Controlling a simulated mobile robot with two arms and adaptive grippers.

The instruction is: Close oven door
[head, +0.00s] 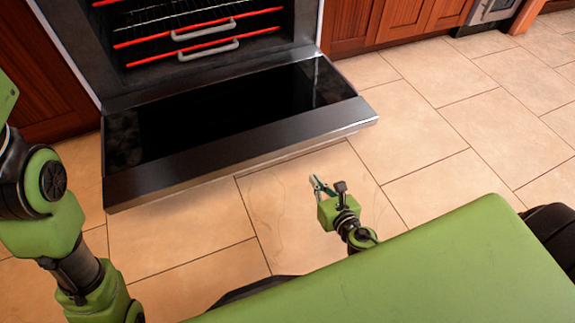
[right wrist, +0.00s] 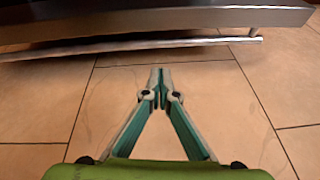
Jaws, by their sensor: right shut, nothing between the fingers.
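The oven door (head: 240,125) is folded down open in the head view, black glass on its inner face and a steel edge along the front. In the right wrist view the door's steel edge (right wrist: 150,22) crosses the top, with the bar handle (right wrist: 140,45) below it. My right gripper (head: 317,182) is low over the floor in front of the door's right half. Its fingers (right wrist: 159,75) are shut and empty, pointing at the door and apart from the handle. My left arm shows at the left edge of the head view, but its gripper is out of view.
The oven cavity (head: 205,50) holds racks with red front bars and grey handles. Wooden cabinets (head: 375,22) stand to the right, and another (head: 40,85) to the left. The tiled floor (head: 450,115) right of the door is clear.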

